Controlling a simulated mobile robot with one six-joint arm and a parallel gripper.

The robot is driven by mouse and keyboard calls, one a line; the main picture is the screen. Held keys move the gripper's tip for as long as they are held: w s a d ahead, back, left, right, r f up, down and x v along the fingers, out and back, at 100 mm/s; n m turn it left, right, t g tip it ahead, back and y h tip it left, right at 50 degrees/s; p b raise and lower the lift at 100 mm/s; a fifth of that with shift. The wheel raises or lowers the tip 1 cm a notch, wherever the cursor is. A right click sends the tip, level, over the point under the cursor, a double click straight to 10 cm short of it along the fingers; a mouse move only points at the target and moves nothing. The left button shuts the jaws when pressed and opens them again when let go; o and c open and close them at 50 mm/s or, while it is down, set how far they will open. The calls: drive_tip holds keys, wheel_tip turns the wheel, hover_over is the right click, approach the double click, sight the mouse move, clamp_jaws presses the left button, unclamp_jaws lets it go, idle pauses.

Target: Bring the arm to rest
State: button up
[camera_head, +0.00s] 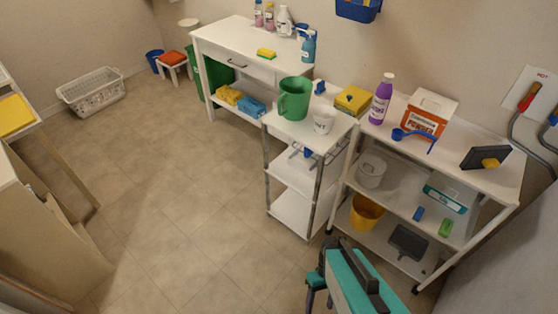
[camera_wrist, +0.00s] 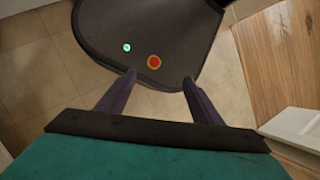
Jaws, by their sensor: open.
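My gripper (camera_wrist: 159,78) is open in the wrist view, with its two dark purple fingers apart and nothing between them. It points down toward a dark rounded part of my own body, which has a red button and a small green light. In the head view my teal arm (camera_head: 362,283) is at the bottom edge, right of the middle. It is only partly in view there, in front of the shelves and clear of them. The lower part of the arm is cut off by the picture edge.
A white shelf (camera_head: 492,181) with bottles and boxes stands right of my arm. A white trolley (camera_head: 289,175) carries a green jug (camera_head: 295,98). A white basket (camera_head: 92,92) is on the floor at the far left. The tiled floor in the middle is clear.

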drive_tip(key=shift+w+d+f+m+h, duration=0.1)
drive_tip(key=shift+d+m+h, duration=0.2)
drive_tip(key=shift+d+m, duration=0.55)
drive_tip(key=shift+d+m+h, duration=0.3)
drive_tip(key=shift+d+m, duration=0.15)
drive_tip(key=shift+m, duration=0.8)
drive_tip(key=shift+o, duration=0.2)
